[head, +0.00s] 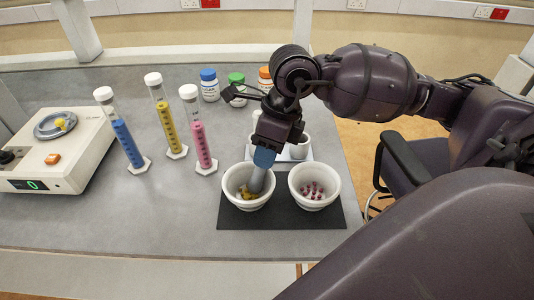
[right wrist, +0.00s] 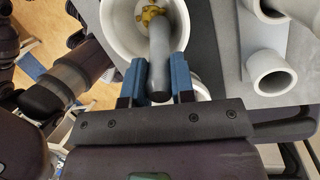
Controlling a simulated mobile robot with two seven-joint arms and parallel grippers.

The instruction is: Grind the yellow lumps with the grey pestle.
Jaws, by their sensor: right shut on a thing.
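The yellow lumps (head: 244,192) lie in the left white mortar (head: 233,198). They also show in the right wrist view (right wrist: 151,16), at the pestle's far end. The grey pestle (head: 257,181) stands slightly tilted in that mortar, its lower end at the lumps. My right gripper (head: 265,157) is above the mortar, shut on the pestle's upper part. In the right wrist view its blue fingers (right wrist: 159,80) sit on both sides of the pestle (right wrist: 160,52). My left gripper is not in view.
A second mortar (head: 299,189) with pink-red lumps stands close on the right, on the same dark mat (head: 280,218). Blue (head: 127,143), yellow (head: 167,127) and pink (head: 201,146) cylinders stand to the left. A white device (head: 88,145) is far left. Capped bottles (head: 209,88) stand behind.

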